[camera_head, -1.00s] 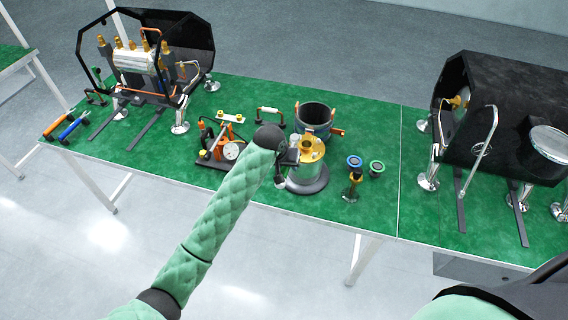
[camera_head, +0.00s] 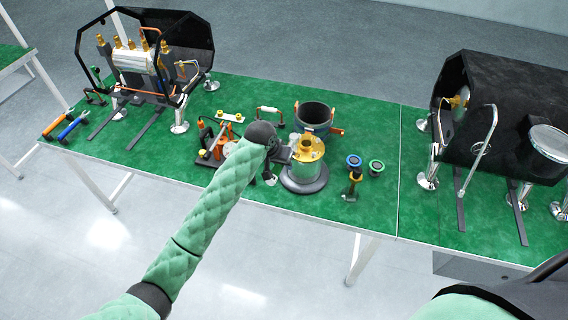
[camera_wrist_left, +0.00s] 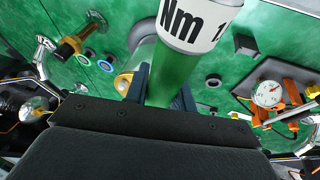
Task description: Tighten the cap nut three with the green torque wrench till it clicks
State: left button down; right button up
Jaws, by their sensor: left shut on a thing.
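My left gripper (camera_head: 281,155) is beside the steel boiler (camera_head: 306,172), at its left. In the left wrist view my gripper (camera_wrist_left: 160,92) is shut on the green torque wrench (camera_wrist_left: 172,80), whose green shaft and white band marked "Nm" pass between the fingers. The boiler has a brass flange (camera_head: 308,149) on top and stands on a dark round base (camera_head: 304,186). The flange partly shows behind the fingers in the wrist view (camera_wrist_left: 123,83). The wrench's working end is hidden, and I cannot tell which cap nut is number three. My right gripper is out of view.
A gauge assembly (camera_head: 212,147) stands left of the boiler, and a dark open pot (camera_head: 314,115) behind it. Machine housings occupy both sides. The green table (camera_head: 255,92) has free room behind the parts.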

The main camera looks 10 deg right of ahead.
pick_arm(q)
notch_tip(320, 180, up, 2)
jog(key=shift+w+r, duration=0.1)
jog(key=shift+r, duration=1.8)
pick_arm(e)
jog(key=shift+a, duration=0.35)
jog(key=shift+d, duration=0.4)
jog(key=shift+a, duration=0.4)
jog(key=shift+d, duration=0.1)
